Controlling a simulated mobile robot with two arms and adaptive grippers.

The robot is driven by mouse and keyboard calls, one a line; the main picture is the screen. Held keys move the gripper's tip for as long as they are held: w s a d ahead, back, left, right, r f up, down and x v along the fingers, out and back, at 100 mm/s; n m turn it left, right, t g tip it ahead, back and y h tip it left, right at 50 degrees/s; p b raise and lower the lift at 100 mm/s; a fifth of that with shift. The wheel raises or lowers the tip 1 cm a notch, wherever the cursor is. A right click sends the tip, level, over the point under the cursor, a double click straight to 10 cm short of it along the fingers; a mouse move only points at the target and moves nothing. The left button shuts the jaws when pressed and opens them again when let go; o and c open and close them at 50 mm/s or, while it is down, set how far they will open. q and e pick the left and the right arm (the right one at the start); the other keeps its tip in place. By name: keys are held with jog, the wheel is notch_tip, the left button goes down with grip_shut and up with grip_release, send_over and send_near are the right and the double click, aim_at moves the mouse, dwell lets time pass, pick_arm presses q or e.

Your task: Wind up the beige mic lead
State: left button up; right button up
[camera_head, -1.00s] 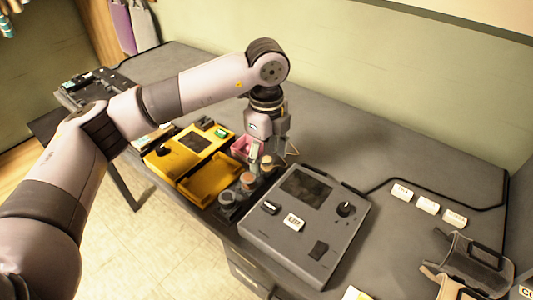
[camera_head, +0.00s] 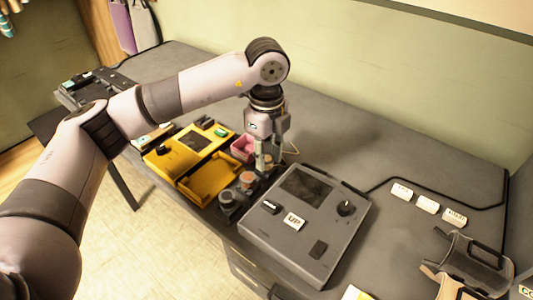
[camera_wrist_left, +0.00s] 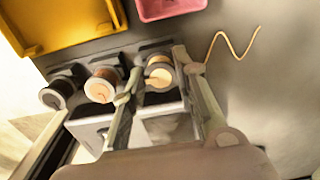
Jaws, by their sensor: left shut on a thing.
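The beige mic lead (camera_wrist_left: 236,42) lies loose in a wavy line on the dark bench in the left wrist view. It runs to the right side of a small reel with a beige face (camera_wrist_left: 158,73), the rightmost of a row. My left gripper (camera_wrist_left: 161,84) is around this reel, one finger on each side, shut on it. In the head view my left gripper (camera_head: 263,165) points down behind the grey console, and the lead (camera_head: 291,150) shows just right of it. The exact finger contact is hard to see. My right gripper is not in view.
Two other reels, copper-toned (camera_wrist_left: 102,85) and grey (camera_wrist_left: 55,95), stand beside it. A yellow tray (camera_head: 212,178) and a pink box (camera_head: 242,147) are close by. The grey console (camera_head: 305,225) carries a card reading UP (camera_head: 294,221). The bench behind is clear.

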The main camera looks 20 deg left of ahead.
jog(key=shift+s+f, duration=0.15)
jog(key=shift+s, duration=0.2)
pick_arm(q)
jog(key=shift+m, duration=0.4)
jog(key=shift+m+b, duration=0.35)
jog(key=shift+m, duration=0.55)
jog(key=m+b, duration=0.1)
jog(key=m, duration=0.2)
jog(key=shift+m, duration=1.7)
jog(key=m+b, duration=0.1)
jog(key=m, duration=0.3)
jog(key=m+b, duration=0.1)
jog(key=m, duration=0.2)
jog(key=shift+m, duration=1.2)
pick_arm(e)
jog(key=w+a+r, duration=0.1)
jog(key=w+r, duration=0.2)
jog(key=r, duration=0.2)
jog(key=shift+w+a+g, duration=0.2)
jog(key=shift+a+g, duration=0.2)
